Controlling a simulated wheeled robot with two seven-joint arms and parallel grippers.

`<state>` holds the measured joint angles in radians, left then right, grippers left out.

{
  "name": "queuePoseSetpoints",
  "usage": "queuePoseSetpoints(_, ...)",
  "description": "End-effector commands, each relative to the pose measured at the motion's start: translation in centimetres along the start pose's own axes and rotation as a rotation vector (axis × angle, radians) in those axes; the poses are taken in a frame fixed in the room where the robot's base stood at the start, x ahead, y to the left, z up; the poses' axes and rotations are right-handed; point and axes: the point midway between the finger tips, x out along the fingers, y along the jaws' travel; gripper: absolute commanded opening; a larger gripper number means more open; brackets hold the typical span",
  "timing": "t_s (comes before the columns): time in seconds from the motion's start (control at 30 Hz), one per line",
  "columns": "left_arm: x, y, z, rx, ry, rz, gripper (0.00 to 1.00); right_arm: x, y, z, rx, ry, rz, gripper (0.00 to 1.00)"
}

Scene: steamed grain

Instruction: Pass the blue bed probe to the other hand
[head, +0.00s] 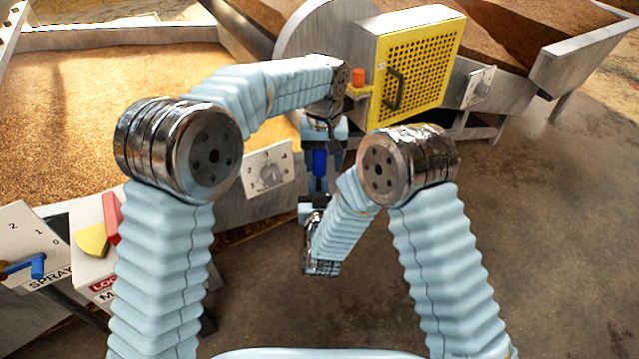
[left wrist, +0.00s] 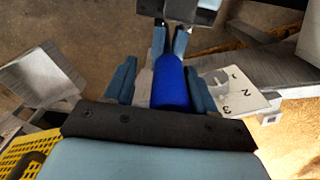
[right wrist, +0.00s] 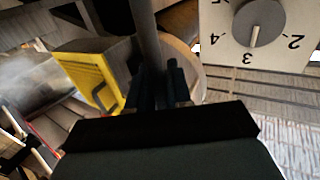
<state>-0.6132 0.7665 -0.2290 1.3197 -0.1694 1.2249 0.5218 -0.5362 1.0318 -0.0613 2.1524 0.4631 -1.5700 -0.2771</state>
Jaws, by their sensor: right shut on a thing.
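The blue bed probe (head: 319,162) is upright in the head view, between my two grippers. Its thick blue handle also shows in the left wrist view (left wrist: 171,84). My right gripper (head: 317,192) is below and shut on the probe. In the right wrist view a dark shaft (right wrist: 145,35) runs between its fingers. My left gripper (head: 321,146) is above, pointing down. Its fingers stand open on both sides of the handle. Whether they touch it is hard to tell.
A yellow perforated box (head: 420,68) with a black handle stands behind the grippers. A dial plate (head: 268,172) is close on the left. A grain bed (head: 100,90) fills the far left. A blue-levered spray panel (head: 30,240) is at lower left. Floor on the right is clear.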

Motion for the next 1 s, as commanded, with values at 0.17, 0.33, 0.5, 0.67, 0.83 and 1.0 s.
queuePoseSetpoints(0.17,0.0,0.1,0.0,0.001,0.000,0.000,0.65,0.0,-0.1,-0.1,0.000,0.001,-0.002,0.00)
queuePoseSetpoints(0.33,-0.1,0.0,0.0,0.000,0.000,-0.001,0.65,0.0,0.0,0.0,0.000,0.001,0.000,0.00)
queuePoseSetpoints(0.5,-2.3,0.0,-0.1,0.000,0.002,0.000,0.65,0.0,0.0,0.0,-0.001,0.001,0.001,0.00)
queuePoseSetpoints(0.67,-6.0,0.0,-0.1,0.000,0.005,0.002,0.65,0.0,0.1,0.0,-0.001,0.001,0.002,0.00)
queuePoseSetpoints(0.83,-9.5,0.1,-0.1,0.000,0.003,0.001,0.65,0.0,0.1,0.0,-0.001,0.001,0.002,0.00)
queuePoseSetpoints(1.0,-11.5,0.1,0.0,0.001,-0.001,0.001,0.65,0.0,0.1,0.0,-0.001,0.001,0.002,0.00)
